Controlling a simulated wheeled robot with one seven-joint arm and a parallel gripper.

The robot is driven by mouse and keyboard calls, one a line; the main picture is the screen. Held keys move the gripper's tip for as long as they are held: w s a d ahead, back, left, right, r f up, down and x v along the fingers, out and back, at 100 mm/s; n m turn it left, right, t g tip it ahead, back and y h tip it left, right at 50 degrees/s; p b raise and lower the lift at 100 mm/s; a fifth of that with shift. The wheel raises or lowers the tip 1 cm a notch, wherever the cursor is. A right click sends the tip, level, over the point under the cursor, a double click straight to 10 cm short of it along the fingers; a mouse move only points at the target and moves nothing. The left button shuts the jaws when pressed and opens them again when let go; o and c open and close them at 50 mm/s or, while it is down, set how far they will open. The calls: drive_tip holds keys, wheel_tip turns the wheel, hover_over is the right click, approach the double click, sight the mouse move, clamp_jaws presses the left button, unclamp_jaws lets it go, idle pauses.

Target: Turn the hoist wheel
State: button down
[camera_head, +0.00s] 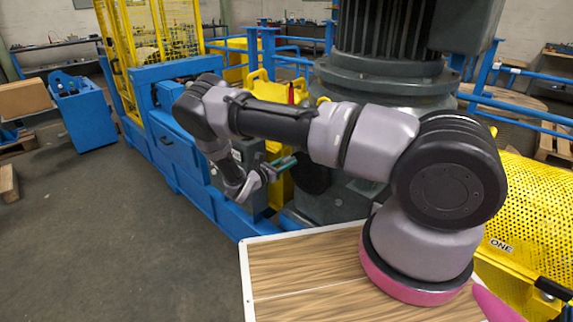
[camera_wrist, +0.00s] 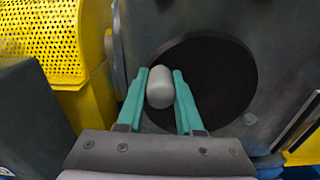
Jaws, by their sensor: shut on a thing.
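The hoist wheel seems to be the dark round disc (camera_wrist: 222,78) on a grey housing in the wrist view; in the head view it shows as a dark round shape (camera_head: 314,178) beside the big grey machine. A pale grey rounded knob (camera_wrist: 160,87) stands out in front of the disc. My gripper (camera_wrist: 160,75) has its two teal fingers shut on this knob, one on each side. In the head view my gripper (camera_head: 285,164) reaches in front of the machine, left of the disc. How the knob joins the disc is hidden.
The big grey motor machine (camera_head: 345,200) stands close to my arm. A yellow perforated guard (camera_head: 530,195) is at the right, and a blue frame (camera_head: 180,155) runs along the left. A wooden board (camera_head: 300,270) lies below my arm. Open floor (camera_head: 90,230) is at the left.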

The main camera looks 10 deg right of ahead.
drive_tip(key=shift+s+d+r+m, duration=0.15)
drive_tip(key=shift+s+r+m, duration=0.15)
drive_tip(key=shift+m, duration=0.3)
drive_tip(key=shift+s+d+r+m, duration=0.15)
drive_tip(key=shift+r+m, duration=0.15)
drive_tip(key=shift+m, duration=0.3)
drive_tip(key=c, duration=0.6)
unclamp_jaws()
drive_tip(key=v, duration=1.1)
drive_tip(key=shift+d, duration=0.1)
